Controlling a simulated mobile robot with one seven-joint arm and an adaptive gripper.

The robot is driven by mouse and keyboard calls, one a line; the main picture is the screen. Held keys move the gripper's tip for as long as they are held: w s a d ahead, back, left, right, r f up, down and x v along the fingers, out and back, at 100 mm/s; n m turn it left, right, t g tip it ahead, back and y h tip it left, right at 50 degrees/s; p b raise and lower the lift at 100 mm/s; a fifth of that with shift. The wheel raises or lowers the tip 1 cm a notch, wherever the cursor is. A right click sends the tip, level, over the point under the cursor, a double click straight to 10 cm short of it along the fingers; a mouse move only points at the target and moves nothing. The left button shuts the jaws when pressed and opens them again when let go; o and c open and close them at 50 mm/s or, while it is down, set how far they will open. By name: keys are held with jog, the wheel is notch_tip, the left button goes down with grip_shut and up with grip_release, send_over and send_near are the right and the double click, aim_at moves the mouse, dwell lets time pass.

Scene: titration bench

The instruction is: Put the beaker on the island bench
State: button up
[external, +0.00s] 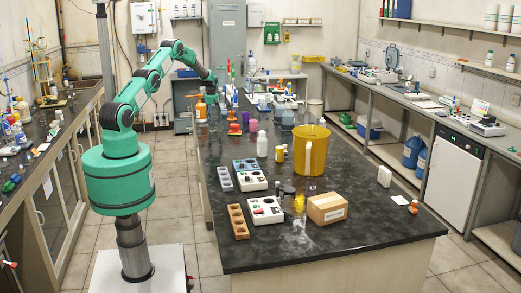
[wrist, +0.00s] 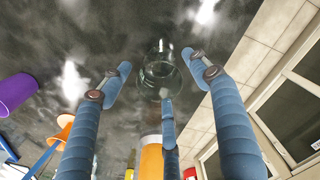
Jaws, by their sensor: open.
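The clear glass beaker (wrist: 158,72) stands on the dark top of the island bench (wrist: 110,30), near its edge, in the wrist view. My gripper (wrist: 150,84) has three blue fingers spread apart, with the beaker showing between their tips. No finger clearly touches the beaker, and the gap to it is hard to judge. In the external view my gripper (external: 212,90) is over the far left part of the island bench (external: 380,205). I cannot clearly make out the beaker there among the crowded glassware.
A purple cup (wrist: 15,94), an orange funnel-like piece (wrist: 62,128) and an orange bottle (wrist: 152,160) stand close by. A yellow jug (external: 311,150), a cardboard box (external: 327,208) and white instruments (external: 265,210) occupy the near part. The front right of the bench is mostly clear.

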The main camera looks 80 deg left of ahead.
notch_tip(320, 180, up, 8)
jog(key=shift+f, duration=0.25)
dwell(0.6)
dwell(0.4)
